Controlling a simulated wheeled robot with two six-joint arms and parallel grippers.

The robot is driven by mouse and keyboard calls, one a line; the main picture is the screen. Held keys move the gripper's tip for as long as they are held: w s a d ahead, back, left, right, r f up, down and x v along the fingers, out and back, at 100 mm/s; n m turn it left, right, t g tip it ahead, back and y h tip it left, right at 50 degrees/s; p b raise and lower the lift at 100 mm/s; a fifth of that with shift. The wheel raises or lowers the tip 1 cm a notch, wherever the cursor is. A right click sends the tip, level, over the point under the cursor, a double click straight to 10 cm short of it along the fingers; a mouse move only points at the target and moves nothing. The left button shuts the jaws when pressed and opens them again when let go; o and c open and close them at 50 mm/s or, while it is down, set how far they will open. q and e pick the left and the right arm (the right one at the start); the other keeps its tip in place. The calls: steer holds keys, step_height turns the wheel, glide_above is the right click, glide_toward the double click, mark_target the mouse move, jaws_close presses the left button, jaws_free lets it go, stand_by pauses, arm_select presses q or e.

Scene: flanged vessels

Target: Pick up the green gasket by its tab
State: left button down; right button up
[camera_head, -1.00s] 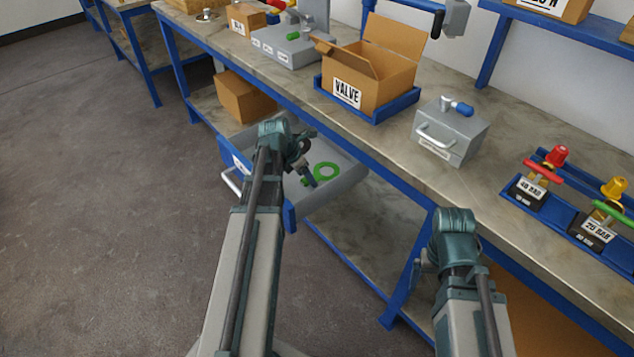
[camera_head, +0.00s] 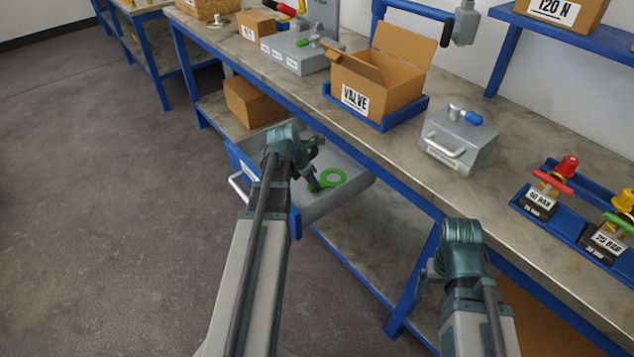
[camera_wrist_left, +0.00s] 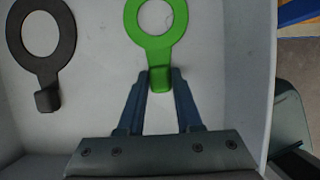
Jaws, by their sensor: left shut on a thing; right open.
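The green gasket (camera_head: 333,178) is a flat ring with a tab, in the open drawer (camera_head: 352,186) under the bench. In the left wrist view the green gasket (camera_wrist_left: 178,38) has its tab pointing toward me. My left gripper (camera_head: 314,186) reaches into the drawer. In the left wrist view the left gripper's fingertips (camera_wrist_left: 159,78) are shut on the tab, one on each side. I cannot tell whether the gasket is lifted off the drawer floor. My right gripper (camera_head: 428,272) is mostly hidden by its own arm, off to the right beside the bench's front.
A dark gasket (camera_wrist_left: 40,45) lies left of the green one in the left wrist view. The drawer walls (camera_wrist_left: 262,60) stand close around. On the bench are a VALVE box (camera_head: 375,75), a grey case (camera_head: 460,138) and a blue tray (camera_head: 560,225) with valves.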

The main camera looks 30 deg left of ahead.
arm_select(q)
step_height(320, 180, up, 8)
steer(key=p, duration=0.7)
steer(key=shift+f, duration=0.2)
steer(key=w+a, duration=0.2)
steer(key=a, duration=0.3)
steer(key=w+a, duration=0.2)
steer(key=a, duration=0.4)
steer(key=w+a, duration=0.3)
steer(key=a, duration=0.2)
steer(key=shift+a+f, duration=0.35)
